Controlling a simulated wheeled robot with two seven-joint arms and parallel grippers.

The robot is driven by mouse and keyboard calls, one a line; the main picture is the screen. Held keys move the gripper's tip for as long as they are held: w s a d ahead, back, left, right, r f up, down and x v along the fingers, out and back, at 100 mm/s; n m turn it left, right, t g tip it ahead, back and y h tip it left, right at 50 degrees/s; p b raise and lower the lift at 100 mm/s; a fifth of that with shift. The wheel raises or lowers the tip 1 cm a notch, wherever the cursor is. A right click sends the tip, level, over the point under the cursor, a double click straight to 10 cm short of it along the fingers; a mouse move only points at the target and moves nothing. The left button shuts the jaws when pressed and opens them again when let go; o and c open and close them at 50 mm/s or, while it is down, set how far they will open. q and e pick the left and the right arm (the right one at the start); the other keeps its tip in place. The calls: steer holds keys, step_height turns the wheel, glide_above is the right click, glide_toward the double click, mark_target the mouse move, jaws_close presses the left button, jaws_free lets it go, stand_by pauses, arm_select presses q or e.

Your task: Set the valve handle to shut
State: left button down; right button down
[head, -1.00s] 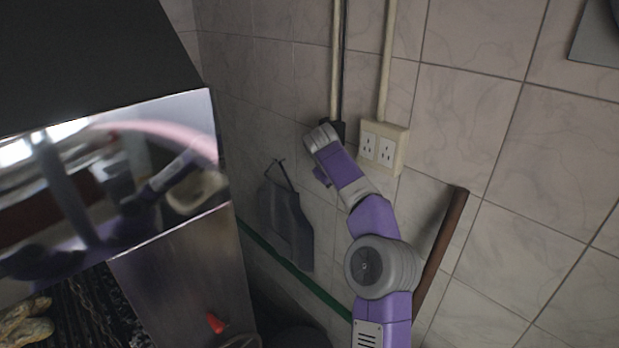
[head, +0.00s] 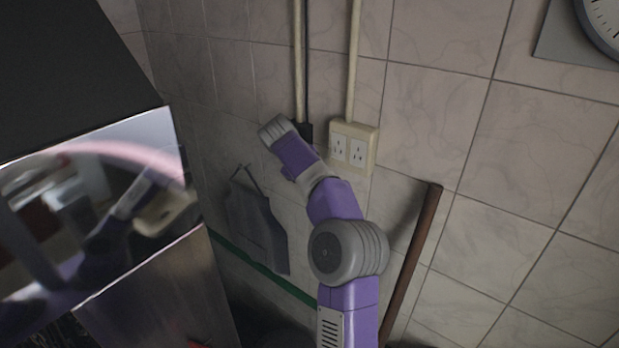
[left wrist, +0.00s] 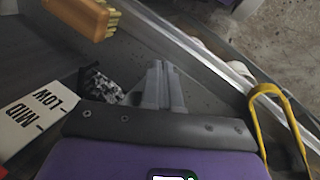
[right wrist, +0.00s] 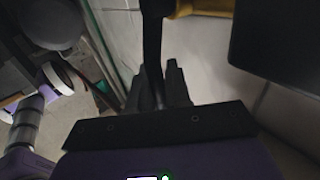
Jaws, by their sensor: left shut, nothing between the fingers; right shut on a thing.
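A small red piece (head: 196,343) barely shows at the bottom edge of the head view, low on the steel cabinet. I cannot tell whether it is the valve handle, and no handle shows clearly elsewhere. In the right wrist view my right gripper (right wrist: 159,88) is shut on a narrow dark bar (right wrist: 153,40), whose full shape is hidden. In the left wrist view my left gripper (left wrist: 158,80) is shut and empty above a dark surface beside a steel edge.
A steel hood (head: 120,190) fills the left. A socket (head: 352,148), a grey apron (head: 257,225) and a brown pole (head: 412,265) are at the tiled wall. The left wrist view shows a brush (left wrist: 85,15), a LOW–MID label (left wrist: 40,110) and a yellow loop (left wrist: 280,110).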

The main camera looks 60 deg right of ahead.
steer(key=c, duration=1.1)
jaws_free()
steer(key=shift+c, duration=0.2)
steer(key=v, duration=0.7)
steer(key=shift+r, duration=0.25)
steer(key=shift+a, duration=0.15)
